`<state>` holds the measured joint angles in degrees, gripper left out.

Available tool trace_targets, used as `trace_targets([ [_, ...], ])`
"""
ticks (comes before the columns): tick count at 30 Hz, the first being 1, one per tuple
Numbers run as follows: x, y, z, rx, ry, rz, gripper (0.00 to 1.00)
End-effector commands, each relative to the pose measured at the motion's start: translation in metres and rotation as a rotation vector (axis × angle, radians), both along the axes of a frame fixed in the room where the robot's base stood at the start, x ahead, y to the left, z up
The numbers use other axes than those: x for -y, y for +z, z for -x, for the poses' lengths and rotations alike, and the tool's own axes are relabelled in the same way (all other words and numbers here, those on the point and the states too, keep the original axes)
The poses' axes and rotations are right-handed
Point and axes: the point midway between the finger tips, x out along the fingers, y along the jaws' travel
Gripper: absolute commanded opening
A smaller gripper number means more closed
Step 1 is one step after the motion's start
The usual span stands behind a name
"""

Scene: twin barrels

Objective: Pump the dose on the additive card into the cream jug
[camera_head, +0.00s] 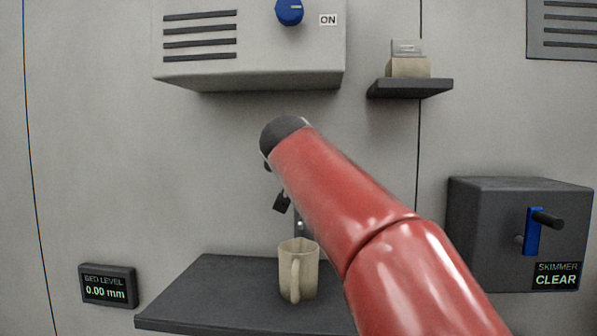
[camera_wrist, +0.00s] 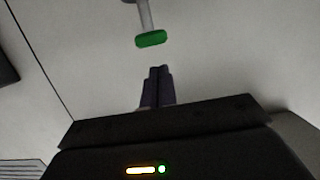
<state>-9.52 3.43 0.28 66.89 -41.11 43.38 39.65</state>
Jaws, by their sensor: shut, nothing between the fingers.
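The cream jug (camera_head: 308,268) stands upright on a dark shelf, its handle toward me, in the head view. My gripper (camera_wrist: 159,70) is shut and empty in the wrist view, its fingertips just below a green bar (camera_wrist: 150,39) on a grey stem. They look apart, but I cannot tell the depth gap. I cannot tell whether this bar is part of the pump. In the head view my red arm covers the middle, and no pump is clearly seen. A small grey card (camera_head: 406,46) stands in a beige holder at upper right; its writing is unreadable.
The dark shelf (camera_head: 190,296) has free room left of the jug. A grey housing (camera_head: 290,70) with a blue knob (camera_head: 289,10) marked ON overhangs above. A skimmer box (camera_head: 485,245) reads CLEAR at right. The bed level display (camera_head: 107,287) reads 0.00 mm.

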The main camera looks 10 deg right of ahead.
Motion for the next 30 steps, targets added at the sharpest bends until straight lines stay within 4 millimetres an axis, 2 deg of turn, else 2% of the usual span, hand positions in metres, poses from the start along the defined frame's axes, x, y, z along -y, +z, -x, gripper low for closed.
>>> trace_targets([
  [1,-0.004,0.000,0.014,0.006,0.002,-0.001,0.00],
  [6,-0.015,0.009,0.047,0.004,0.002,0.000,0.00],
  [12,-0.022,0.015,0.069,0.003,0.001,0.001,0.00],
  [30,-0.024,0.017,0.074,0.003,0.000,0.000,0.00],
])
